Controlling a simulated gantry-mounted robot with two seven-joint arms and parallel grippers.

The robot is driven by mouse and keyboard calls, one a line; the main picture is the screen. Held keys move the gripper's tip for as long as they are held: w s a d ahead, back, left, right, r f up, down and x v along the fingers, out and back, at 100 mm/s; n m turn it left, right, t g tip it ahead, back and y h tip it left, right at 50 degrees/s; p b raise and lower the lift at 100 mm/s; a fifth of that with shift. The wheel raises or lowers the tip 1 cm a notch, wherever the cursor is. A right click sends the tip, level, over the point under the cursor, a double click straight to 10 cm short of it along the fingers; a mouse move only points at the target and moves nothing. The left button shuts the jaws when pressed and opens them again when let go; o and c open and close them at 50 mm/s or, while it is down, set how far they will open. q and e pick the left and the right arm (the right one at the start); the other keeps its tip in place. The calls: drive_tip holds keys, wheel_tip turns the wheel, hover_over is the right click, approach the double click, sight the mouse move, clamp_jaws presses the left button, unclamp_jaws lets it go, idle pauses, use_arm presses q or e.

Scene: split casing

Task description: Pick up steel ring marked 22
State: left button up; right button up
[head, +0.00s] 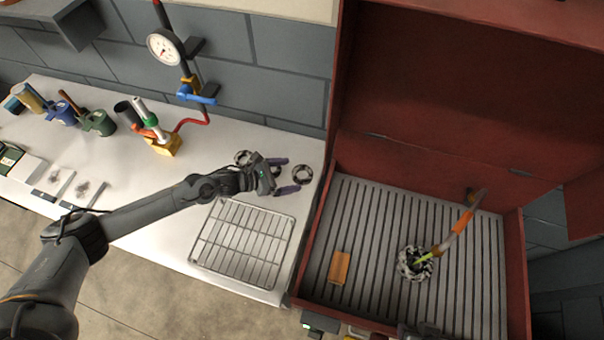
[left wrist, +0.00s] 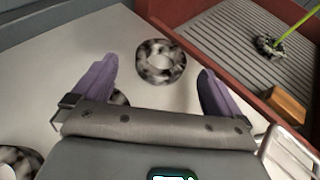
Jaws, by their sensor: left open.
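Several mottled black-and-white rings lie on the white bench at its right end. One ring (head: 302,174) lies just beyond my left gripper (head: 286,175); in the left wrist view this ring (left wrist: 160,62) shows between and ahead of the purple fingertips (left wrist: 157,68). A second ring (head: 243,157) lies behind the gripper, toward the wall, and another is partly hidden beneath it. A ring (left wrist: 17,162) is cut off at the lower left of the wrist view. I cannot read any number on the rings. My left gripper is open and empty, above the bench.
A wire rack (head: 241,243) lies on the bench in front of the gripper. A dial gauge stand (head: 165,47) and cups are behind and left.

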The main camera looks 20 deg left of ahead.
sight(308, 172)
use_arm(q)
drive_tip(key=shift+x, duration=2.15)
drive_tip(key=shift+c, duration=0.5)
drive_tip(key=shift+d+r, duration=0.1)
drive_tip(key=shift+r, duration=0.05)
drive_tip(key=c, duration=1.3)
drive_tip(key=shift+c, duration=0.2)
drive_tip(key=shift+r, duration=0.1)
